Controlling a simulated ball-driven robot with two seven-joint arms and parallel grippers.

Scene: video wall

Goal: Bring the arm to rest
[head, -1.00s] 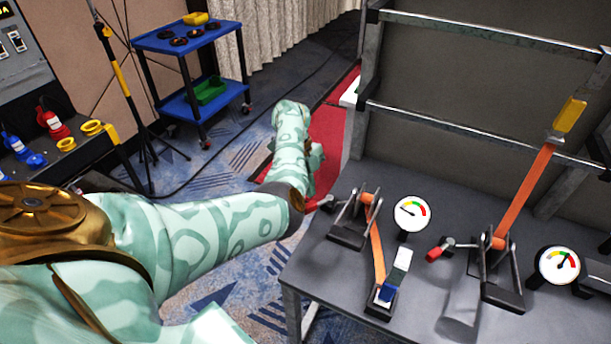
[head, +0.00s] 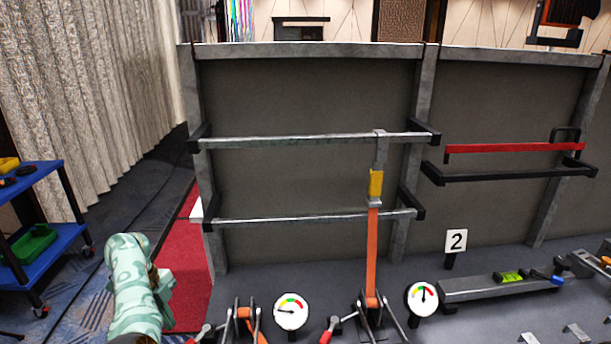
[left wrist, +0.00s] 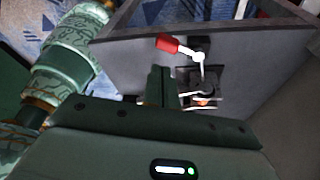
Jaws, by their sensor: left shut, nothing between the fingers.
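My left arm, teal and patterned, comes in at the lower left of the head view, over the floor left of the bench. Its hand is mostly hidden there behind the arm's own links. In the left wrist view my left gripper (left wrist: 163,88) is shut, with nothing between its fingers. Beyond the fingers is a crank with a red handle (left wrist: 168,43) on the grey bench (left wrist: 128,52). The fingers overlap that area in the picture; I cannot tell the gap, but nothing is gripped. My right gripper is in neither view.
The bench has a grey back frame with rails (head: 300,141). Two round gauges (head: 291,311) stand by the clamps. A blue cart (head: 40,260) is at the far left. Red carpet (head: 190,270) lies beside the bench.

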